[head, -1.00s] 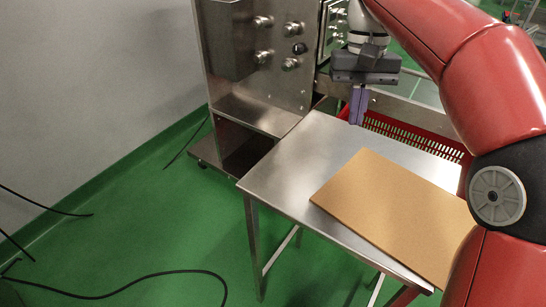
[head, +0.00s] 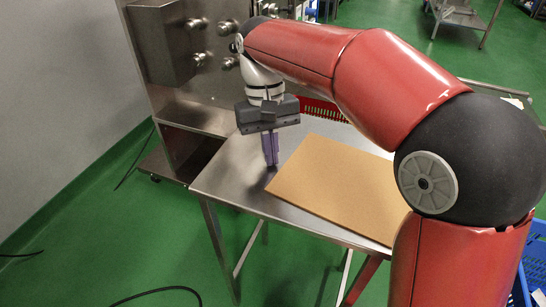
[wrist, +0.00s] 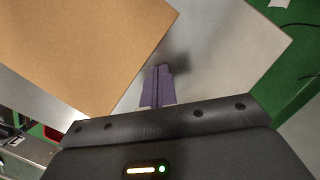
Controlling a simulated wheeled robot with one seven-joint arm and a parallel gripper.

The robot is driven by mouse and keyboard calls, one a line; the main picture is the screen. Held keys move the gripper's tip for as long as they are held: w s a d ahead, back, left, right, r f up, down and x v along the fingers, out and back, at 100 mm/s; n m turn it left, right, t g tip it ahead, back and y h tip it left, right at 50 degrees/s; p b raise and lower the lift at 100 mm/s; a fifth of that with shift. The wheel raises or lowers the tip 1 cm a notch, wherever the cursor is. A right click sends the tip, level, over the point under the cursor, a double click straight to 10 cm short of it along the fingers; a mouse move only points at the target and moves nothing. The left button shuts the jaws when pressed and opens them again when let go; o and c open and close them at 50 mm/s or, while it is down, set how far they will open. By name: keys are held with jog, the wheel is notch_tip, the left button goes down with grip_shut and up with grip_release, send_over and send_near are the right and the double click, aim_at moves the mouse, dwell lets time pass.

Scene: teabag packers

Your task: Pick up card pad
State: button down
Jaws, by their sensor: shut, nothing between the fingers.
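The card pad is a flat tan rectangular board (head: 335,190) lying on the steel table (head: 228,178). In the wrist view the card pad (wrist: 85,45) fills the upper left, with one corner near my fingers. My arm hides the right part of the pad.
A steel machine with knobs (head: 197,58) stands behind the table at the left. A red crate (head: 322,110) is behind the table. A blue crate (head: 532,262) is at the right edge. The table's left strip is bare.

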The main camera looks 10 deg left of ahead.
aim_at(278, 177)
jog(key=shift+s+d, duration=0.4)
jog(key=shift+s, duration=0.2)
jog(key=shift+s+d, duration=0.6)
jog(key=shift+s, duration=0.35)
